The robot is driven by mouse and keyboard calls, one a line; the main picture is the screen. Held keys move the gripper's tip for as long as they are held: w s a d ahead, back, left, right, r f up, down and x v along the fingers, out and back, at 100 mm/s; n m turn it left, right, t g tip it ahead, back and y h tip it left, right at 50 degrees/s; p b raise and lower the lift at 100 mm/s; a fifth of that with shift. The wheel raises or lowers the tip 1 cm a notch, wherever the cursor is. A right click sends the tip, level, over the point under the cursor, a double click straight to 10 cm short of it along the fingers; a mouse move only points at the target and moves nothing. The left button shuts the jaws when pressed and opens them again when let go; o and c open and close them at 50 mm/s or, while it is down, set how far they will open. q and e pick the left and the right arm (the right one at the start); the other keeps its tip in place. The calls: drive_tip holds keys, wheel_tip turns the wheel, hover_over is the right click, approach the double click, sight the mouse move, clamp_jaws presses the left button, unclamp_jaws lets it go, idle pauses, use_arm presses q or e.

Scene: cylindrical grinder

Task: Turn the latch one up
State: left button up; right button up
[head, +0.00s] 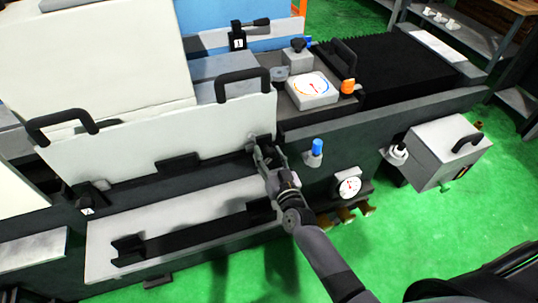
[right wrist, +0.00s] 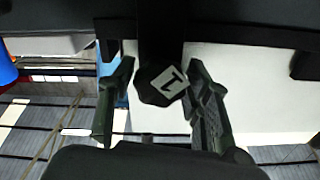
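My right gripper (head: 260,148) reaches the right end of the white front cover in the head view. In the right wrist view my right gripper (right wrist: 161,68) has its two fingers apart, on either side of a black latch (right wrist: 160,88) with a white "1" label. The right finger is close to the label; I cannot tell if it touches. A gap shows on the left finger's side. In the head view the gripper mostly hides this latch. Another black lever (head: 238,40) with a "1" label stands at the back. My left gripper is not in view.
The white cover (head: 190,135) has black handles on top. A blue knob (head: 317,147) and a round gauge (head: 347,187) are right of the gripper. A grey box (head: 435,155) stands out from the machine's right. Green floor (head: 420,240) is open in front.

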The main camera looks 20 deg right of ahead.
drive_tip(key=c, duration=0.8)
drive_tip(key=shift+m, duration=0.4)
drive_tip(key=m, duration=0.3)
drive_tip(key=shift+m, duration=0.3)
drive_tip(key=shift+m+b, duration=0.5)
drive_tip(key=shift+m, duration=1.7)
drive_tip(key=o, duration=1.2)
